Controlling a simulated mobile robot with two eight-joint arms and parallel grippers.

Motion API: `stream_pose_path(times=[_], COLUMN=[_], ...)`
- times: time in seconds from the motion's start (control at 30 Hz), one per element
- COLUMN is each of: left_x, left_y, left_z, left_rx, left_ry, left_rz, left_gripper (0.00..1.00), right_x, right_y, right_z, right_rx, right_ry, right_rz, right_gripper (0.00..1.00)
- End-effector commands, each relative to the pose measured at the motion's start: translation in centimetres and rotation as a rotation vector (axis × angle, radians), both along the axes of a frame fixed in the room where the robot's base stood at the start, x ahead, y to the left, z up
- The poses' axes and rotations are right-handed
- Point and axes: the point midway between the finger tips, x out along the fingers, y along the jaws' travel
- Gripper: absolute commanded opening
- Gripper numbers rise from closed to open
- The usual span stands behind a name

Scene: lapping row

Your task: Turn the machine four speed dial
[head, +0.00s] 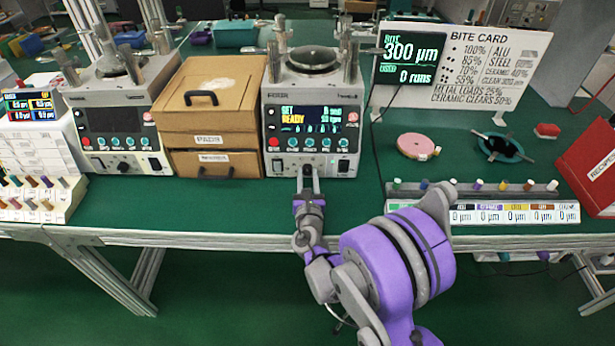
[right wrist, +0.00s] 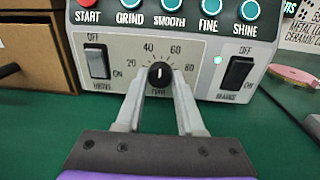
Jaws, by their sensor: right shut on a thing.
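The lapping machine (head: 312,110) at the middle of the bench has a lit screen reading READY. Its small black speed dial (right wrist: 160,73) sits low on the front panel, with scale numbers 20, 40, 60 and 80 around it. The dial's white mark points about straight up, between 40 and 60. My right gripper (right wrist: 160,84) is shut on the dial, one finger on each side; in the head view the gripper (head: 307,176) meets the lower front of the machine and hides the dial. My left gripper is not in view.
Rocker switches (right wrist: 97,62) (right wrist: 237,74) flank the dial, and a row of buttons (right wrist: 169,11) sits above. A wooden cabinet (head: 214,115) stands left, beside another machine (head: 115,115). A bite card (head: 487,65), a pink disc (head: 415,145) and a peg rack (head: 480,202) are right.

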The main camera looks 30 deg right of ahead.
Motion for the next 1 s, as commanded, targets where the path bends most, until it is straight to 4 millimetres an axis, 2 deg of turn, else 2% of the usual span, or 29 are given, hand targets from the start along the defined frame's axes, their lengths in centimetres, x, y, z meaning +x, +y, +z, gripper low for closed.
stream_pose_path(times=[0.13,0.17,0.3,0.67,0.77,1.0], left_x=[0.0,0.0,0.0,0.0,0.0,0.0], left_y=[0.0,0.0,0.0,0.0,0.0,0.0], left_z=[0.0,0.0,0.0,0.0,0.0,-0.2], left_rx=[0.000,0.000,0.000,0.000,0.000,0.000], left_ry=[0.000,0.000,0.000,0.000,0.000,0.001], left_rz=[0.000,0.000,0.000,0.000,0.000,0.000], left_gripper=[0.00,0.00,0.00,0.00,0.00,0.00], right_x=[0.0,0.0,0.0,-0.3,-1.3,-5.5], right_y=[0.0,0.0,0.0,0.2,0.8,3.2], right_z=[0.0,0.0,0.0,0.0,0.0,0.0], right_rx=[0.002,0.002,0.002,0.002,0.001,0.002], right_ry=[-0.001,-0.001,-0.001,-0.001,-0.001,0.000], right_rz=[0.001,0.001,0.001,0.001,0.001,0.004], right_gripper=[0.00,0.41,0.66,0.67,0.67,0.67])
